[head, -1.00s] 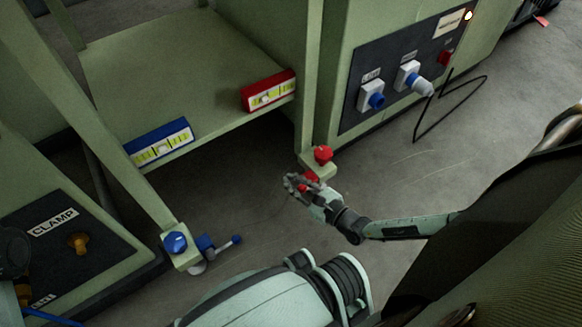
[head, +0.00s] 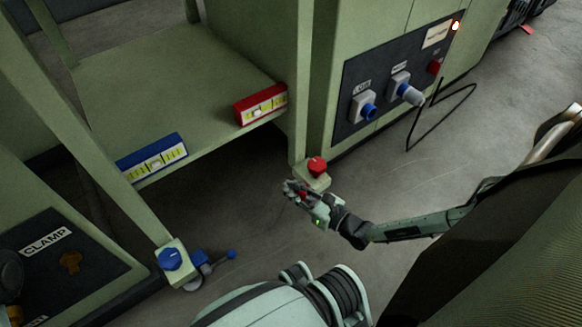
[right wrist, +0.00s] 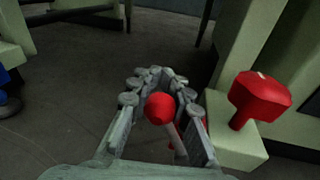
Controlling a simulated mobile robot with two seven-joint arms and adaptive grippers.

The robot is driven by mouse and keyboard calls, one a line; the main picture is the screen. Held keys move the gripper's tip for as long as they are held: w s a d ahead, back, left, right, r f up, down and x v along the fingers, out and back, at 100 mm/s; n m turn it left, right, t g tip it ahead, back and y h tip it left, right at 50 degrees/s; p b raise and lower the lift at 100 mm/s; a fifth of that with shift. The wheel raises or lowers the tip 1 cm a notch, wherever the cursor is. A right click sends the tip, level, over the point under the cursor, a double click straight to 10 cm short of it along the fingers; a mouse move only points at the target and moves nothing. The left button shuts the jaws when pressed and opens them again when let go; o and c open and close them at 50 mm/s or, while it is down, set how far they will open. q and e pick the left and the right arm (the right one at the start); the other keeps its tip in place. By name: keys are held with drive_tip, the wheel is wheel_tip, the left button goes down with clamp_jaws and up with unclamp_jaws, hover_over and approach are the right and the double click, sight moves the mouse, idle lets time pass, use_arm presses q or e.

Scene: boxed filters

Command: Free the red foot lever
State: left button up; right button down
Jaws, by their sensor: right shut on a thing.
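The red foot lever (head: 303,195) is at the bottom of the frame's right leg, low over the floor. Its round red tip (right wrist: 160,107) shows in the right wrist view between the fingers. My right gripper (head: 294,189) is shut on the lever, with its fingers around both sides of the tip; it also fills the middle of the right wrist view (right wrist: 158,95). The fingers hide much of the lever in the head view. A red knob (head: 317,166) stands on the leg's foot just beside the gripper, apart from it. My left gripper is not in view.
A blue knob (head: 171,259) and blue foot lever (head: 229,255) are at the left leg. Red (head: 260,103) and blue (head: 151,157) boxes with level-like faces sit on the shelf edge. A dark panel (head: 385,92) with plugs stands right. A black wire stand (head: 428,120) is on the floor.

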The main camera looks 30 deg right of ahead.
drive_tip(key=shift+s, duration=0.1)
drive_tip(key=c, duration=1.4)
unclamp_jaws()
drive_tip(key=shift+c, duration=0.2)
drive_tip(key=v, duration=1.2)
